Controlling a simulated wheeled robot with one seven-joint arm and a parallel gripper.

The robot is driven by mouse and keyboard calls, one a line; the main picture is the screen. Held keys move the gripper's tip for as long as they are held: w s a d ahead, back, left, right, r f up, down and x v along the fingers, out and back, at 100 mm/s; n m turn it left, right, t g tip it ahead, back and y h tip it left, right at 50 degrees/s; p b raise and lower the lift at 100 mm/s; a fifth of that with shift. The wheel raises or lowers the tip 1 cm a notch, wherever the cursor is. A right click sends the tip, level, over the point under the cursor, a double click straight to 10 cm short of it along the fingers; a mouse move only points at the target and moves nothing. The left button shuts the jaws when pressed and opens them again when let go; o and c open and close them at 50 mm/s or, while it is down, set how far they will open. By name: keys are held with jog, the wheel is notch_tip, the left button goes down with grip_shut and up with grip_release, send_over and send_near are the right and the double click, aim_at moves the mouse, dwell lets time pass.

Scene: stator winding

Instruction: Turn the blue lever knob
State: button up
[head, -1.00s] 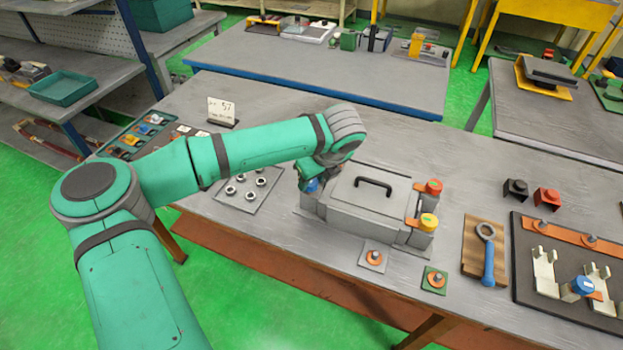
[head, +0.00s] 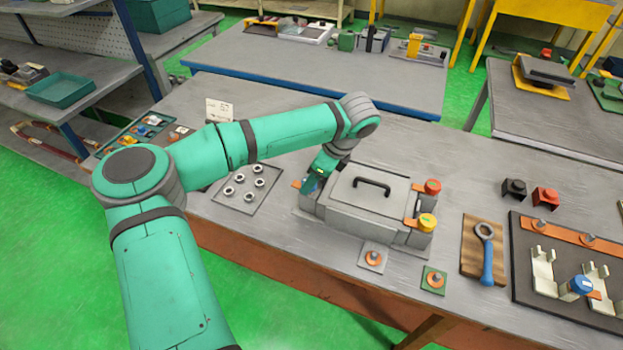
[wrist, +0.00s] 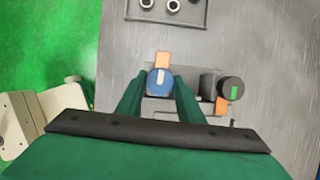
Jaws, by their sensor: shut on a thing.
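The blue lever knob (wrist: 159,79) is round with a white line on top. An orange tab (wrist: 163,59) sticks out from it, toward the top of the wrist view. My gripper (wrist: 158,82) is shut on the knob, with one green finger on each side. In the head view my gripper (head: 317,182) reaches down at the left end of the grey box (head: 345,205), and the knob is mostly hidden there. The orange tab (head: 297,184) shows at the box's left edge.
A dark knob (wrist: 231,89) with a green mark stands close right of my gripper. Red (head: 433,186) and yellow (head: 427,222) knobs stand at the box's right end. A black handle (head: 372,184) rises from the lid. A plate of nuts (head: 246,187) lies left.

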jog(key=shift+s+f, duration=0.1)
jog(key=shift+f, duration=0.05)
jog(key=o, duration=0.9)
jog(key=shift+o, duration=0.8)
jog(key=v, duration=1)
jog(key=shift+r, duration=0.45)
